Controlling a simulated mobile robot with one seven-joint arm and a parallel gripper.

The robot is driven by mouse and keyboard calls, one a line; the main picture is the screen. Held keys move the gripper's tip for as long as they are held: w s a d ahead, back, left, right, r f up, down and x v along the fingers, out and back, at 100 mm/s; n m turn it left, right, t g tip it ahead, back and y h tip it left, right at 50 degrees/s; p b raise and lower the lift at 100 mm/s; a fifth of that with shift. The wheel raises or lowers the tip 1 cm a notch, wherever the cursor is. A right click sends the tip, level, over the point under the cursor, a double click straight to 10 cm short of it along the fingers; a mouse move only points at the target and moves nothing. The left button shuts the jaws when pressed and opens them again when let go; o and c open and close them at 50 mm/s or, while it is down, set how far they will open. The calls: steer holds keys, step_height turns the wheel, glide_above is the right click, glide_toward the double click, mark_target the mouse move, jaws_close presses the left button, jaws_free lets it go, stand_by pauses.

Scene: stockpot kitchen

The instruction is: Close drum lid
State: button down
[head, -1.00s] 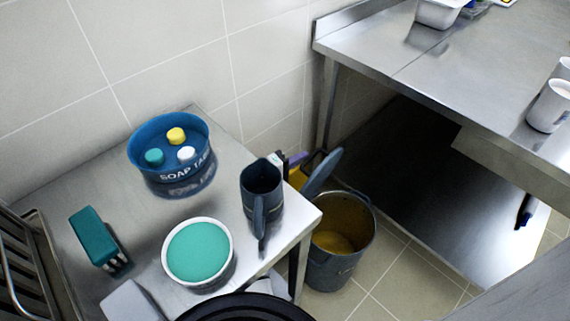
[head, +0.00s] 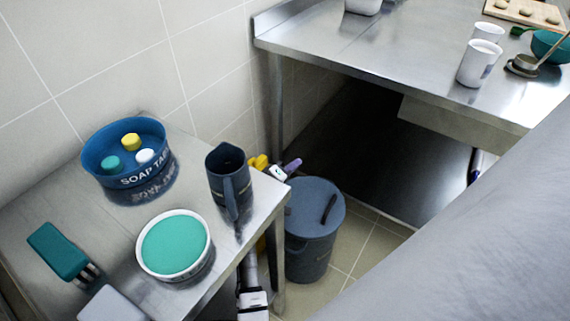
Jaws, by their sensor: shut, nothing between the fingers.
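The drum (head: 309,258) is a dark blue-grey bin on the tiled floor, just right of the small steel table. Its round blue-grey lid (head: 309,202) lies flat over the mouth, with a dark bar handle on top. No gap between lid and rim shows, and the inside is hidden. The table corner covers part of the drum's left side. I cannot make out my gripper in this view; my large grey arm link fills the lower right.
The small steel table (head: 205,290) holds a blue soap tub (head: 125,178), a dark jug (head: 229,182), a teal-filled white bowl (head: 172,246) and a teal brush (head: 58,250). Yellow and purple items stand behind the drum. A steel counter (head: 390,60) with white cups is at upper right.

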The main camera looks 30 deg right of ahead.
steer(key=shift+s+d+f, duration=0.1)
steer(key=shift+s+d, duration=0.05)
steer(key=shift+s, duration=0.05)
stand_by(0.6)
